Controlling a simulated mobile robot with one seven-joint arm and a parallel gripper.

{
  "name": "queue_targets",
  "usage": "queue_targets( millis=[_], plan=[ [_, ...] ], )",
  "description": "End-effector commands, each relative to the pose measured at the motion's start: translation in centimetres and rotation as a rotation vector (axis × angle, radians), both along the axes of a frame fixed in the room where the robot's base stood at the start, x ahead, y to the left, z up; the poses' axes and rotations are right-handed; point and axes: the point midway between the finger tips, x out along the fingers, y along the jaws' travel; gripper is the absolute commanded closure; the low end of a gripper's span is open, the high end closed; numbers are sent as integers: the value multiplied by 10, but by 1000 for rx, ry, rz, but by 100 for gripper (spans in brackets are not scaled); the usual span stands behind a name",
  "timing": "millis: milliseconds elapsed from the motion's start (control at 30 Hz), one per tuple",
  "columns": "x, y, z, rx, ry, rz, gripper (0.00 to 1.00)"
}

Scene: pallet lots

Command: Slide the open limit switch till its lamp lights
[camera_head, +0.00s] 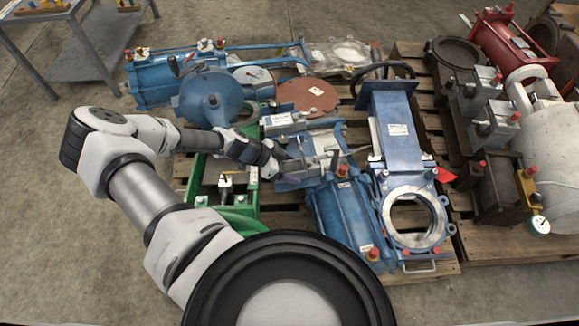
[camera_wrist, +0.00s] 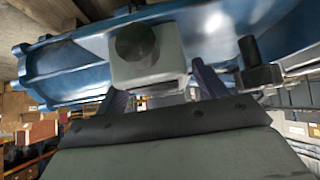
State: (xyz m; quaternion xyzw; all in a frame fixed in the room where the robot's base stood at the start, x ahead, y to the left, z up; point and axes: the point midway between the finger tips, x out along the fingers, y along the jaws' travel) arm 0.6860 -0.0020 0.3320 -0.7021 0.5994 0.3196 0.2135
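A grey box with a dark, unlit round cap (camera_wrist: 140,62) fills the upper middle of the wrist view; it looks like a limit switch, on or just in front of a blue cylinder body (camera_wrist: 75,68). My gripper (camera_wrist: 165,92) has its two fingers apart, one at the box's lower left and one at its right. I cannot tell whether they touch it. In the head view my gripper (camera_head: 288,172) reaches a blue actuator (camera_head: 325,138) with grey blocks (camera_head: 313,166) on it. Which block is the open limit switch is unclear there.
A blue gate valve (camera_head: 398,130) and a blue cylinder (camera_head: 340,215) stand close on the right. A green frame (camera_head: 192,182) lies left, under my arm. Another pallet (camera_head: 505,243) with several dark and red parts is at right. Bare floor (camera_head: 75,250) is free at left.

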Motion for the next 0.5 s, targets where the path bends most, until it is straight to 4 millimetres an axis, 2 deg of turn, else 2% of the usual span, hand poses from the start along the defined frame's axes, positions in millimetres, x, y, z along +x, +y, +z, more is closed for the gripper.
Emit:
queue_targets(
  millis=[267, 500],
  plan=[
    [0, 6, 6, 1, 0, 1, 29],
    [-4, 39, 41, 3, -2, 3, 29]
  ],
)
